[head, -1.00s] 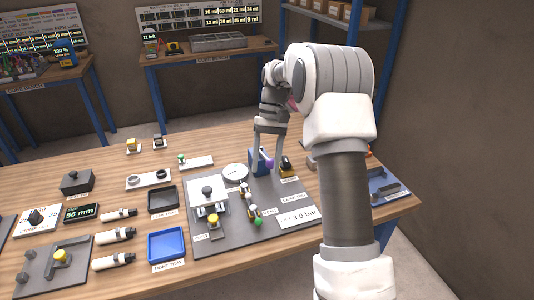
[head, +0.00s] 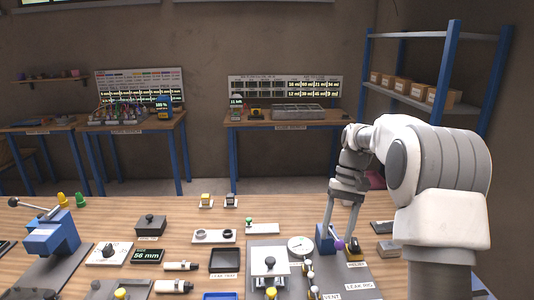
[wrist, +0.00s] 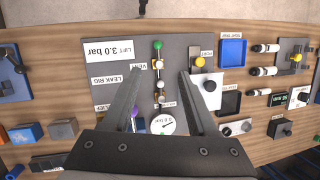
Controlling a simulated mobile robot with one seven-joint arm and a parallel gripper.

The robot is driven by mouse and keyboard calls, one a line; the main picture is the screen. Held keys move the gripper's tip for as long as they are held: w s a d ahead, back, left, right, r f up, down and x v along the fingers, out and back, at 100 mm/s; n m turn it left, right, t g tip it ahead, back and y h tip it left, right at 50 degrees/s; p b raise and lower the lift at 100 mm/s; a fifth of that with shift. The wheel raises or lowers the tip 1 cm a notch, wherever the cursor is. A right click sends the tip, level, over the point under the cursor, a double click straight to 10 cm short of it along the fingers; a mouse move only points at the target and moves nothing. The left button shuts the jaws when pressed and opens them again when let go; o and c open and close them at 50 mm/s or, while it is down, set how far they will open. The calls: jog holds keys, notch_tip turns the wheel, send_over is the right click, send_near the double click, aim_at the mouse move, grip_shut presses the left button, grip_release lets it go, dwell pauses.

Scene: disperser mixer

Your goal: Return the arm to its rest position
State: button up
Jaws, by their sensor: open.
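My arm reaches from the right side of the head view over the wooden workbench (head: 190,228). My gripper (head: 338,232) points down over the grey leak rig plate (head: 328,284). In the wrist view, the two dark fingers of my gripper (wrist: 160,76) are spread apart with nothing held between them. A row of valve fittings with a green knob (wrist: 158,45) lies below the gap. The round white gauge (head: 300,246) stands left of my gripper in the head view. A blue block (head: 325,240) and a purple knob (head: 340,244) show close by the fingers.
A white press-like unit with a black knob (head: 269,263) stands on the plate. A black tray (head: 225,261) and white bottles (head: 180,267) lie further left. A blue shelf frame (head: 445,75) with boxes stands behind my arm. Space above the bench is clear.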

jog(key=s+a+r+t+h, duration=0.2)
jog(key=s+a+r+t, duration=0.2)
jog(key=s+r, duration=0.7)
jog(key=s+a+f+t, duration=0.1)
jog(key=s+t, duration=0.1)
jog(key=s, duration=0.5)
jog(key=s+a+f+n+t, duration=0.1)
jog(key=s+t, duration=0.2)
jog(key=s, duration=0.5)
jog(key=shift+s+f, duration=0.15)
jog(key=shift+f, duration=0.2)
